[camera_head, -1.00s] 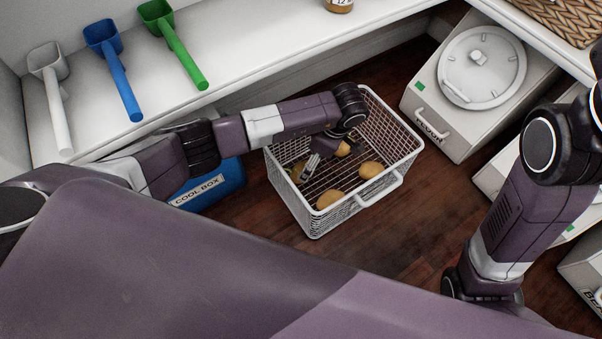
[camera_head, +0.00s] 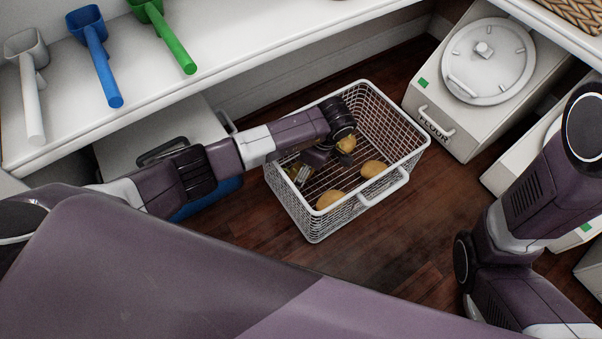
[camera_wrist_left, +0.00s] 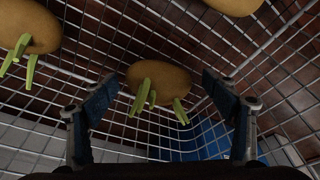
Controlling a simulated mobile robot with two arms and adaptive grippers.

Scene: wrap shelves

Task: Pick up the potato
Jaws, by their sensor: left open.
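Several brown potatoes lie in a white wire basket (camera_head: 385,196) on the floor. In the head view one potato (camera_head: 330,199) is near the front, one (camera_head: 372,168) to the right and one (camera_head: 346,144) at the back, partly behind my wrist. My left gripper (camera_head: 301,175) reaches down into the basket's left part. In the left wrist view the open left gripper (camera_wrist_left: 161,80) has a potato with green sprouts (camera_wrist_left: 158,80) between and just beyond its fingertips, with gaps on both sides. Two more potatoes show at that view's upper edges. My right gripper is out of view.
The basket's wire walls stand around my left gripper. A blue cool box (camera_head: 211,196) with a grey lid is left of it, under my left arm. A flour bin (camera_head: 455,110) stands to the right. Scoops lie on the white shelf (camera_head: 215,62) above. Dark floor is clear in front.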

